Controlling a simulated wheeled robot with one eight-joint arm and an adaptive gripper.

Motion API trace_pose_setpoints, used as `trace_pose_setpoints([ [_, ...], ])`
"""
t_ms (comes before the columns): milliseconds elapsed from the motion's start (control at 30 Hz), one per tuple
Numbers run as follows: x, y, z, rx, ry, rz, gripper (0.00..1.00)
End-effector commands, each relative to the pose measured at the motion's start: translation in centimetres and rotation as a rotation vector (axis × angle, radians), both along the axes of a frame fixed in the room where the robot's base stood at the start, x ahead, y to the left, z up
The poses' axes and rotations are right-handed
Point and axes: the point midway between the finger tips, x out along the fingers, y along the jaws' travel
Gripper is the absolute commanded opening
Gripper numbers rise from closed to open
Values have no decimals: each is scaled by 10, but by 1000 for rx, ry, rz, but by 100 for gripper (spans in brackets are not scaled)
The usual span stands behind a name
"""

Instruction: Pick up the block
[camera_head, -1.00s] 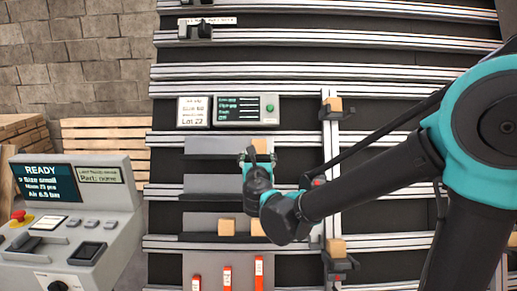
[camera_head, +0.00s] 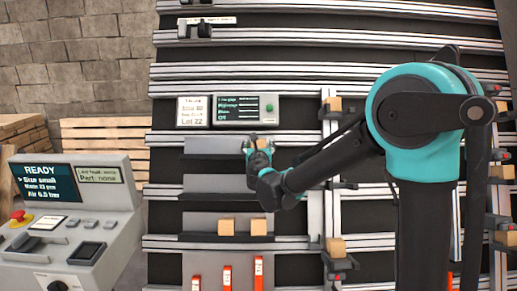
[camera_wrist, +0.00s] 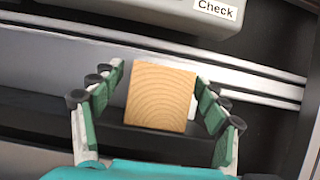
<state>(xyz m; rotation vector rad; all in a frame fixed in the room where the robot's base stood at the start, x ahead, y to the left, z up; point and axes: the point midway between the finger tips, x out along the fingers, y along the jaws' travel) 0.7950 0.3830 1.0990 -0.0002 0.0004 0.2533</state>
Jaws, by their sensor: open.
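A light wooden block (camera_wrist: 160,97) stands between the two fingers of my gripper (camera_wrist: 158,110) in the wrist view. The green finger pads are spread, with a visible gap on each side of the block. In the head view my gripper (camera_head: 258,143) is at the upper grey shelf, and the block (camera_head: 266,143) shows partly behind it. Two more wooden blocks, a left one (camera_head: 227,226) and a right one (camera_head: 258,226), sit on a lower shelf.
A grey display unit (camera_head: 245,109) with a green button sits just above the shelf. Blocks on a vertical rail (camera_head: 335,247) stand to the right. Orange-red pieces (camera_head: 227,277) stand at the bottom. A control console (camera_head: 75,215) is at left.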

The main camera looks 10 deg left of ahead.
Motion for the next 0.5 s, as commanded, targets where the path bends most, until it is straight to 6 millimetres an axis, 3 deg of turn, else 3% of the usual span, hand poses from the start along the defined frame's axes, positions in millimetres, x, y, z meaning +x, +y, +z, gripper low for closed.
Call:
trace_pose_setpoints([
  [200, 1, 0, 0, 0, 0, 0, 73],
  [500, 0, 0, 0, 0, 0, 0, 36],
])
